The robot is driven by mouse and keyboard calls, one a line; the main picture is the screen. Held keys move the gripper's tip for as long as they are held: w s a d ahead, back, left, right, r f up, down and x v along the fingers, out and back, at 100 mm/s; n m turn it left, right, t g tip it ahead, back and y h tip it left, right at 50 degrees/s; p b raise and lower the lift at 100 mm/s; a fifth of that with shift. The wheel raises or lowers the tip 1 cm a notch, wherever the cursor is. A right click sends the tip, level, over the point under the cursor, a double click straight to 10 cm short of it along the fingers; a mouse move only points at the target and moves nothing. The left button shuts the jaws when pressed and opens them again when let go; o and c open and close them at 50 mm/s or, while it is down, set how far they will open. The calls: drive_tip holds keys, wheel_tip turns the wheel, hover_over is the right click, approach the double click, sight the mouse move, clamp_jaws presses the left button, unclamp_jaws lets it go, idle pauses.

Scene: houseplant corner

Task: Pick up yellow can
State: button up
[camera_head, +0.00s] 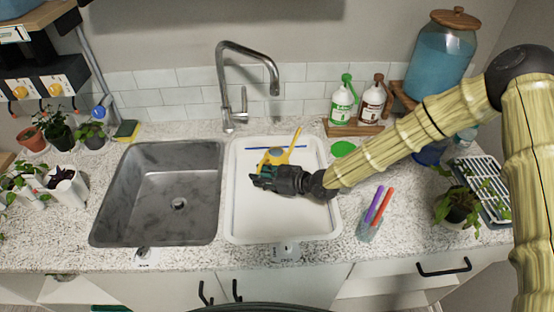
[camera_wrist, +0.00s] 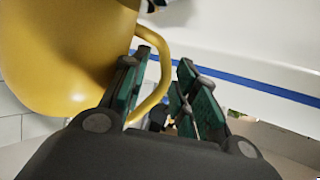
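The yellow can (camera_head: 272,158), a small watering can with a thin spout, is in the white basin (camera_head: 236,205) right of the metal sink. My gripper (camera_head: 259,178) reaches in from the right, directly in front of the can, and hides part of it. In the wrist view the can's rounded body (camera_wrist: 60,45) fills the upper left. Its curved handle (camera_wrist: 162,72) shows between the green-padded fingers of my gripper (camera_wrist: 165,98). The fingers are apart, with a visible gap around the handle. Part of the handle is hidden behind the left finger.
The faucet (camera_head: 243,95) stands behind. Bottles (camera_head: 342,106) on a wooden tray and a cup with coloured pens (camera_head: 367,230) are to the right. The empty metal sink (camera_head: 165,190) is left.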

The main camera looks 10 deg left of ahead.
drive_tip(key=shift+w+a+f, duration=0.2)
drive_tip(key=shift+a+f, duration=0.1)
drive_tip(key=shift+a, duration=0.35)
clamp_jaws()
drive_tip(key=shift+r, duration=0.2)
drive_tip(key=shift+r+b, duration=0.3)
drive_tip(key=shift+r, duration=0.4)
drive_tip(key=shift+r+b, duration=1.15)
drive_tip(key=shift+r, duration=3)
